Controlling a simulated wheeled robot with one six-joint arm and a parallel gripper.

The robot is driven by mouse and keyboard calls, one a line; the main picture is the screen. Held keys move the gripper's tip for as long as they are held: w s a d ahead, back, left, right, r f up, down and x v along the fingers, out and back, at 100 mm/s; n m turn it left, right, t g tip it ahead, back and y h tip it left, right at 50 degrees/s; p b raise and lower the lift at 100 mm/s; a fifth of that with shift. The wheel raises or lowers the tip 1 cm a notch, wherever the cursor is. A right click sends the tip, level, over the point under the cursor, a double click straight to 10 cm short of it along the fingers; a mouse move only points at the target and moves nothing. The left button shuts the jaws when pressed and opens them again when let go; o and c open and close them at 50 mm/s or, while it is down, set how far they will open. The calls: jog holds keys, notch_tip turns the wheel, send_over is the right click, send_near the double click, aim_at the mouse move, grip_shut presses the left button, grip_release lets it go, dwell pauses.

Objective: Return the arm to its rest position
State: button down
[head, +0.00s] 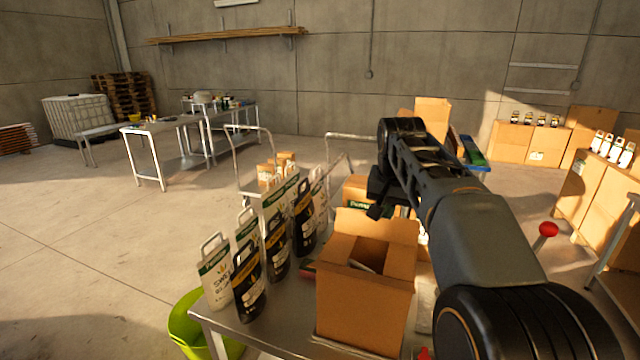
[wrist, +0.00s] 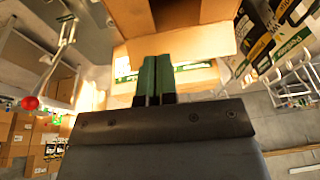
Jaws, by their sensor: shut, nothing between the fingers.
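My arm reaches from the lower right of the head view over the metal table, with its wrist bent down. My gripper (head: 378,205) hangs just behind and above the open cardboard box (head: 362,305). In the wrist view my gripper (wrist: 156,62) shows two greenish fingers lying side by side, shut, with nothing between them. The open box (wrist: 215,50) fills the upper middle of the wrist view. A printed carton (head: 357,190) stands behind the box, partly hidden by my arm.
A red knob (head: 548,229) is at the right. Cartons (head: 510,142) stand at the back right. Floor at left is clear.

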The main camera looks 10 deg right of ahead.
jog(key=s+a+f+n+t, duration=0.1)
jog(key=s+a+f+n, duration=0.2)
jog(key=s+f, duration=0.5)
jog(key=s+a+f+n+y+b, duration=0.1)
jog(key=s+a+f, duration=0.3)
jog(key=s+f, duration=0.5)
jog(key=s+n, duration=0.1)
jog(key=s, duration=0.1)
jog(key=shift+s+a+n+t+b, duration=0.2)
jog(key=shift+s+n+t+b, duration=0.1)
jog(key=shift+n+t, duration=0.1)
